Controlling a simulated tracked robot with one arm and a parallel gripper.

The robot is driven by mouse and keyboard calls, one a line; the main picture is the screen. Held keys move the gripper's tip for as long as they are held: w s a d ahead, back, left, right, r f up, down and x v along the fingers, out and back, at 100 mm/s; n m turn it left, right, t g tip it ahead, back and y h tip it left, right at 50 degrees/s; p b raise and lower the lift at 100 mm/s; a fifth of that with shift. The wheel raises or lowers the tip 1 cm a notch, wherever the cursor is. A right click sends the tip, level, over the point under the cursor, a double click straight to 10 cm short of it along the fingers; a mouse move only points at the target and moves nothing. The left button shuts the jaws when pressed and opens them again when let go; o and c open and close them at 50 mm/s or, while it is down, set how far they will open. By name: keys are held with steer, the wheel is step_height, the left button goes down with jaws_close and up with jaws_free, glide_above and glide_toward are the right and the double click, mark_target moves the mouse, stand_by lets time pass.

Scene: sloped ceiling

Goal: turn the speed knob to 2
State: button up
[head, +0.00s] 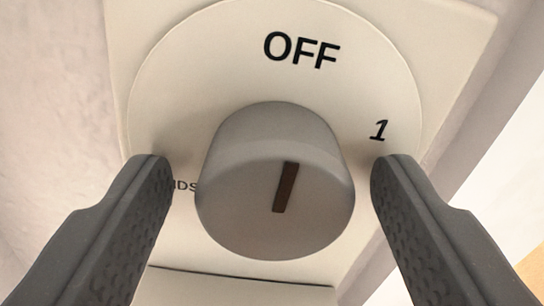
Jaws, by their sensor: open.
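The grey speed knob (275,180) fills the middle of the head view. It stands out from a cream round dial (200,75) on a square plate. A dark pointer line (285,187) on its face runs nearly upright, its top leaning slightly right, towards the OFF mark (301,51). The mark 1 (379,130) is at the right of the dial. No mark 2 shows; the lower dial is hidden behind the knob and fingers. My gripper (272,170) is open, one finger each side of the knob, with gaps to it.
The plate (465,25) is fixed to a pale wall (60,80). A bright area and a tan patch (535,275) lie at the lower right.

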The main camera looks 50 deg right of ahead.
steer(key=c, duration=1)
steer(key=shift+a, duration=0.1)
